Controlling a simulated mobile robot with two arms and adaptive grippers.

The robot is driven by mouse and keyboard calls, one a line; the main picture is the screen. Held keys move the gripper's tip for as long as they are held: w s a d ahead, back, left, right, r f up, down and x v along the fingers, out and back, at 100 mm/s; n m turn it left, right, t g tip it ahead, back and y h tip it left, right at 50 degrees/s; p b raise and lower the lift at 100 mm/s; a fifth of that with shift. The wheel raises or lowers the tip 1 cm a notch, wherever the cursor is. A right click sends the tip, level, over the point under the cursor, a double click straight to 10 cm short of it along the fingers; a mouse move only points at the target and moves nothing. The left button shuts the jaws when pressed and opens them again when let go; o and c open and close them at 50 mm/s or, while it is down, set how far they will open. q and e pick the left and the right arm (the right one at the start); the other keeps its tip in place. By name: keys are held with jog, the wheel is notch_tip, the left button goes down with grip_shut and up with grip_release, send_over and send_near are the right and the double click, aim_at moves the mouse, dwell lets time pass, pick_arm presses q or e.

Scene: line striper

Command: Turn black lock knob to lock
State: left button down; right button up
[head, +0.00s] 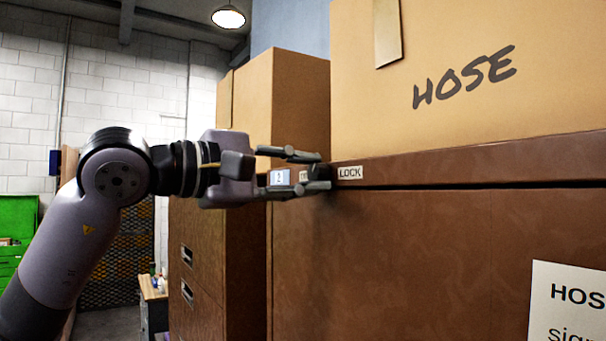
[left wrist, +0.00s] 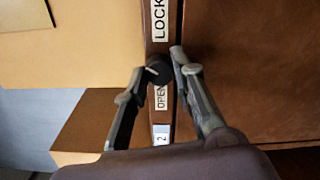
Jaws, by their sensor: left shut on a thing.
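The black lock knob (left wrist: 159,73) sits on the brown rim strip between a white LOCK label (left wrist: 160,18) and an OPEN label (left wrist: 161,97). A small pale mark shows on the knob's left side in the left wrist view. My left gripper (left wrist: 157,65) is shut on the knob, with one finger on each side. In the head view my left gripper (head: 320,171) reaches in from the left at the cabinet's edge. Its fingers mostly hide the knob and the OPEN label there, while the LOCK label (head: 350,173) is clear just right of the fingertips. My right gripper is not in view.
A cardboard box marked HOSE (head: 465,75) stands on top of the brown cabinet (head: 430,250). Another cardboard box (head: 285,95) stands behind on a further brown cabinet (head: 200,260). A small label with 2 (head: 280,177) is by the fingers. A paper sign (head: 570,305) hangs lower right.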

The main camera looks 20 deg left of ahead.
pick_arm(q)
jog(key=shift+m, duration=1.1)
jog(key=c, duration=1.3)
grip_release()
jog(key=shift+c, duration=0.2)
jog(key=v, duration=1.2)
